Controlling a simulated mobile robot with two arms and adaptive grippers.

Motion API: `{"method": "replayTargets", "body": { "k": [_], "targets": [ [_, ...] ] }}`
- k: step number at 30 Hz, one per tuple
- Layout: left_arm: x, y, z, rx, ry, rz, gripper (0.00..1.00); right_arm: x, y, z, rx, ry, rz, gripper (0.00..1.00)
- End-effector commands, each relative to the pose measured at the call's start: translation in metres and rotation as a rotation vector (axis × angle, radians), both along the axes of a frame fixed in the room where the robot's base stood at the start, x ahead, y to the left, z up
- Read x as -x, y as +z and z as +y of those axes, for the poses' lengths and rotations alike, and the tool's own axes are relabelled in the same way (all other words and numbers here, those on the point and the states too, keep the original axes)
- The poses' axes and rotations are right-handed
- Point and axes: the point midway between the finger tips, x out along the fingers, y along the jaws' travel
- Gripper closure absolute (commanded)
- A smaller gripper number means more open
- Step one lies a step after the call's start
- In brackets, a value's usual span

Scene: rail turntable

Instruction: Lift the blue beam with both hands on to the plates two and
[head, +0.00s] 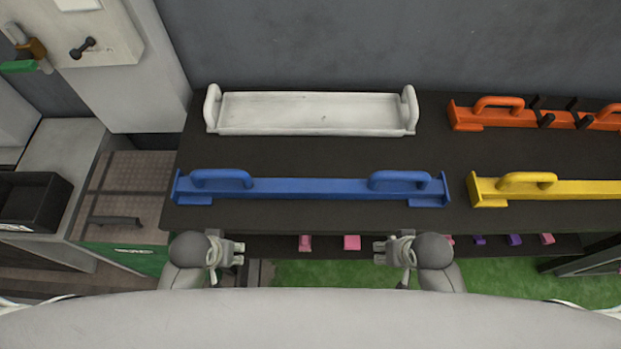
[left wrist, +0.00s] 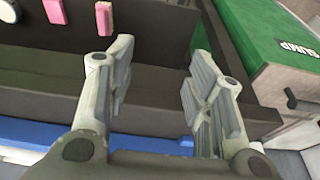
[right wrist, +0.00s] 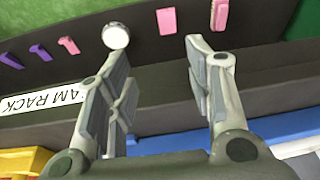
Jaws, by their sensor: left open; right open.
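The blue beam (head: 310,189) lies level on the dark rack top (head: 330,152), with two raised blue handles, left (head: 221,178) and right (head: 399,179). My left gripper (head: 240,253) is open and empty, short of the rack's front edge, below the left handle in the picture. My right gripper (head: 380,252) is open and empty, below the right handle. Both are apart from the beam. Part of the beam shows along the bottom of the left wrist view (left wrist: 30,133) and at the lower right of the right wrist view (right wrist: 270,130). No numbered plates can be made out.
A white tray (head: 310,112) lies behind the beam. A yellow beam (head: 570,189) and an orange beam (head: 480,116) lie to the right. Small pink and purple pieces (head: 352,242) sit along a lower front ledge. A green-fronted cabinet (head: 130,258) stands at left.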

Motion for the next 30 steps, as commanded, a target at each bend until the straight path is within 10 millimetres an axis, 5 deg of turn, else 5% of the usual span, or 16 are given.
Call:
{"method": "replayTargets", "body": {
  "k": [1,3,15,30],
  "targets": [
    [-0.014,0.024,0.003,0.014,0.076,-0.011,0.52,-0.016,0.025,0.002,-0.031,-0.060,-0.014,0.52],
    [-0.026,0.039,0.006,0.034,0.184,-0.010,0.52,-0.030,0.041,0.006,-0.076,-0.154,-0.012,0.52],
    [-0.096,0.108,0.022,0.180,0.852,0.003,0.52,-0.100,0.111,0.006,-0.270,-0.772,0.065,0.52],
    [-0.148,0.184,0.026,0.345,1.503,0.041,0.52,-0.144,0.180,-0.035,-0.329,-1.490,0.100,0.52]
  ]
}}
